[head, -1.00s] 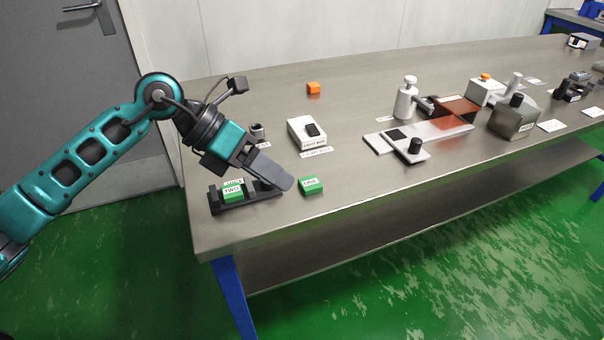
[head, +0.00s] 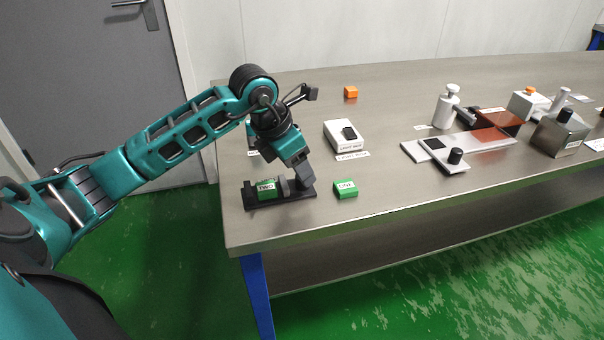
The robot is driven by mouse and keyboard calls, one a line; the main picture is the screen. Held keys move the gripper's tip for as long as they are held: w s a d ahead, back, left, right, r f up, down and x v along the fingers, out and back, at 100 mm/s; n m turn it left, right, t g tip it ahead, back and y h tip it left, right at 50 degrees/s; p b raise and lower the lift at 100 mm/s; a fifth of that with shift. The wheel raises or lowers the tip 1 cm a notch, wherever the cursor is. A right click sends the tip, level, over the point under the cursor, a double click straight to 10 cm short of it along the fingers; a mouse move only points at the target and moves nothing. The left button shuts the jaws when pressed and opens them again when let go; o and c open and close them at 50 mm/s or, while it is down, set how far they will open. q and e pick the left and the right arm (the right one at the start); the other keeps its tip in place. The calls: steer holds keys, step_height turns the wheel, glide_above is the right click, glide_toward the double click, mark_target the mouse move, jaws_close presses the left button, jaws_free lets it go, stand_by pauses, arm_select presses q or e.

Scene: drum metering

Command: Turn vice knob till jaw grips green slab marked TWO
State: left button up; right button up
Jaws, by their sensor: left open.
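The black vice (head: 254,205) sits at the near left corner of the bench. The green slab marked TWO (head: 266,191) lies in it, toward its left end, with the grey jaw (head: 284,187) just to its right. My left gripper (head: 305,184) points down at the right end of the vice, where the knob would be; the fingers hide the knob. I cannot tell whether the fingers touch it, or whether the jaw touches the slab. A green slab marked ONE (head: 345,189) lies on the bench to the right. My right gripper is not in view.
A white light box (head: 344,136) stands behind slab ONE, and an orange block (head: 350,92) lies farther back. A flat plate with a black knob (head: 455,156) and a white bottle (head: 447,108) stand to the right. The bench's front edge is close to the vice.

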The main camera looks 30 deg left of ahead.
arm_select(q)
steer(key=shift+x, duration=1.35)
steer(key=shift+c, duration=0.2)
steer(key=c, duration=1)
